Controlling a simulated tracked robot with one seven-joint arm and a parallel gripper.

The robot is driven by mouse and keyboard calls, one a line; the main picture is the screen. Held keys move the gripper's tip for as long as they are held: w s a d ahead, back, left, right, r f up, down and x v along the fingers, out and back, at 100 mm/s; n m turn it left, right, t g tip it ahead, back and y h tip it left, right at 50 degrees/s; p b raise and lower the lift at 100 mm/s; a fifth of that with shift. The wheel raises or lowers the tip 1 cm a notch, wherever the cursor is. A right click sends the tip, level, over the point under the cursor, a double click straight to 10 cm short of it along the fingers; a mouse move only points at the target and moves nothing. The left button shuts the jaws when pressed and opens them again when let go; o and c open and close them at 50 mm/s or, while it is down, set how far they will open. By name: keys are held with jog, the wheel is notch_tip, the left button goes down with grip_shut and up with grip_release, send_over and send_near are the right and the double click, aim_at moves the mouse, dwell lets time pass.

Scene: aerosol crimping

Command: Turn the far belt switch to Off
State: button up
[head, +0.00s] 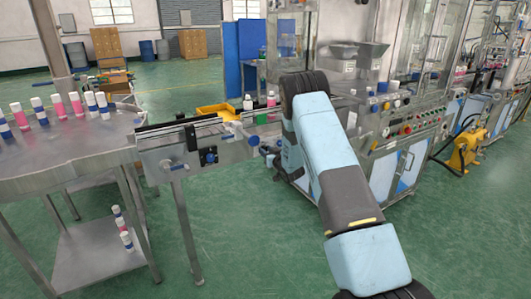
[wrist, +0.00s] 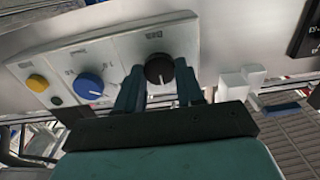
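In the wrist view a grey panel carries a black rotary switch (wrist: 159,69) with a pale mark on its lower part. Its label is too blurred to read, so I cannot tell whether it is the far belt switch. My gripper (wrist: 160,80) has its two dark fingers apart, one on each side of the black switch, with small gaps showing. Left of it on the panel is a blue rotary switch (wrist: 88,86) with a white pointer toward the lower right. In the head view my arm hides the panel's face and most of the gripper.
A yellow button (wrist: 37,83) and a small dark button sit further left on the panel. White blocks (wrist: 243,79) lie close right of my gripper. The conveyor (head: 190,133) runs from the round table (head: 60,160) toward the machine cabinet (head: 400,165). Green floor is free in front.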

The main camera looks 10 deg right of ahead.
jog(key=c, duration=0.5)
jog(key=shift+a, duration=0.4)
jog(key=shift+d, duration=0.3)
jog(key=shift+n, duration=0.4)
jog(key=shift+s+a+f+n, duration=0.1)
jog(key=shift+n, duration=2.2)
jog(key=shift+a+f+n, duration=0.1)
jog(key=shift+n, duration=2.2)
